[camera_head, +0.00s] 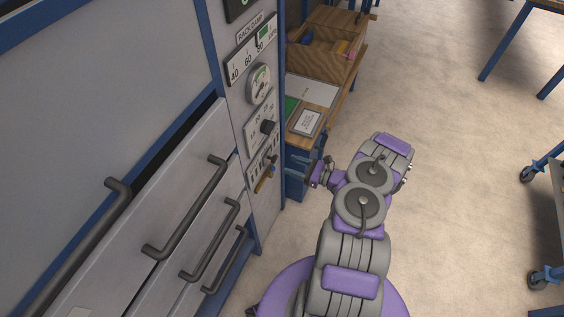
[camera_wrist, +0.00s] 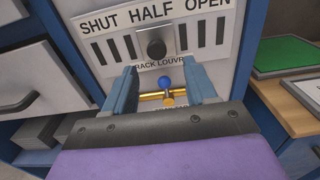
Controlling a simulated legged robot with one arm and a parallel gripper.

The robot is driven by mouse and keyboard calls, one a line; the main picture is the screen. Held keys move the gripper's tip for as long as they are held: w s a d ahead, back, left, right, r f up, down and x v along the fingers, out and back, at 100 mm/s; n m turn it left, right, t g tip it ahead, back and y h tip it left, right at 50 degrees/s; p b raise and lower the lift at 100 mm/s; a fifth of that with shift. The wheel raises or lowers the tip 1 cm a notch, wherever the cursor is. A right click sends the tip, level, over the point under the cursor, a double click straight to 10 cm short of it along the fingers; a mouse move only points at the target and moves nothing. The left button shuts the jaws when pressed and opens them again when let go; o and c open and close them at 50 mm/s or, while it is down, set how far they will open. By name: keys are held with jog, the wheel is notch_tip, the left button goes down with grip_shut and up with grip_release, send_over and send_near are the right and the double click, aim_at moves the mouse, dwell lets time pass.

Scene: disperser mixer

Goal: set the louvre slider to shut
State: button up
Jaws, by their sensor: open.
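The louvre slider is a round black knob (camera_wrist: 155,46) on a white plate (camera_wrist: 108,47) marked SHUT, HALF, OPEN from left to right. The knob stands below HALF, between dark vertical slots. The plate (camera_head: 255,172) also shows low on the grey column in the head view. My gripper (camera_wrist: 158,70) is open, its two blue-grey fingers pointing at the plate, tips below the knob and to either side. Nothing is between the fingers on the near side. In the head view my gripper (camera_head: 316,174) is right of the column; its fingers are hard to make out.
A brass valve with a blue knob (camera_wrist: 166,82) sits just below the plate, between my fingers in the picture. Drawers with dark handles (camera_head: 215,230) lie left; a wooden bench (camera_head: 322,95) stands behind.

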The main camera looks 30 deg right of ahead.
aim_at(275, 160)
jog(key=x, duration=0.5)
jog(key=shift+s+a+r+b, duration=0.1)
jog(key=shift+s+a+b, duration=0.2)
jog(key=shift+a+b, duration=0.1)
jog(key=shift+w+d, duration=0.35)
jog(key=shift+w, duration=0.15)
jog(key=shift+a, duration=0.55)
jog(key=c, duration=0.5)
jog(key=shift+d, duration=0.25)
grip_shut()
